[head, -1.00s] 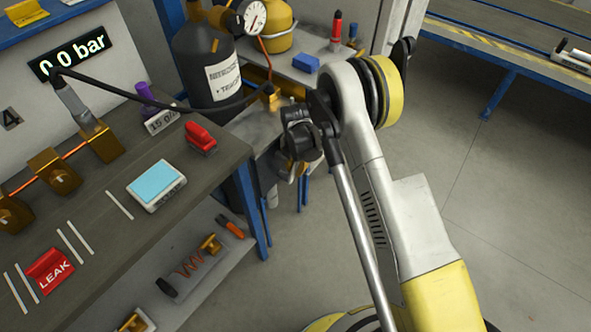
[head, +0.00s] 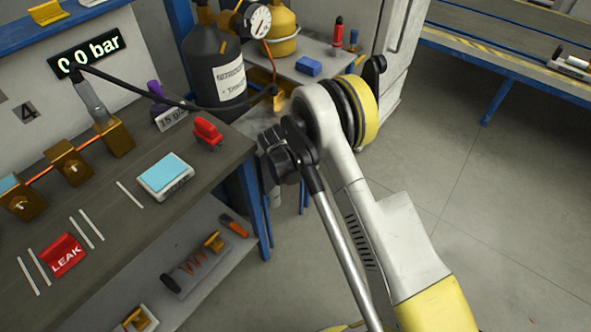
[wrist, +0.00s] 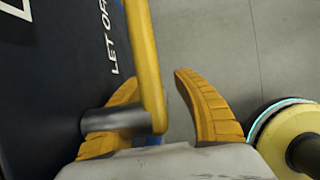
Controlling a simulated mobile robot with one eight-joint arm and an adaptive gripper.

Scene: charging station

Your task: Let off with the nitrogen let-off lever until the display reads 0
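The display (head: 90,52) on the back panel reads 0.0 bar in the head view. In the wrist view the yellow let-off lever (wrist: 146,55) runs down from the top edge, beside a dark panel (wrist: 60,70) lettered LET OFF. A grey metal pin (wrist: 115,123) meets the lever near its lower end. My gripper (wrist: 157,80) is open, with its yellow fingers on either side of the lever. A clear gap shows between lever and right finger. The left finger lies close to the lever, partly behind the pin; contact cannot be told. The head view hides my gripper.
The bench (head: 125,215) holds brass fittings, a red clamp-like part (head: 208,132), a small scale (head: 166,177) and a red LEAK sign (head: 66,255). A dark nitrogen cylinder (head: 213,75) with a gauge (head: 258,22) stands behind. Open floor (head: 490,230) lies to the right.

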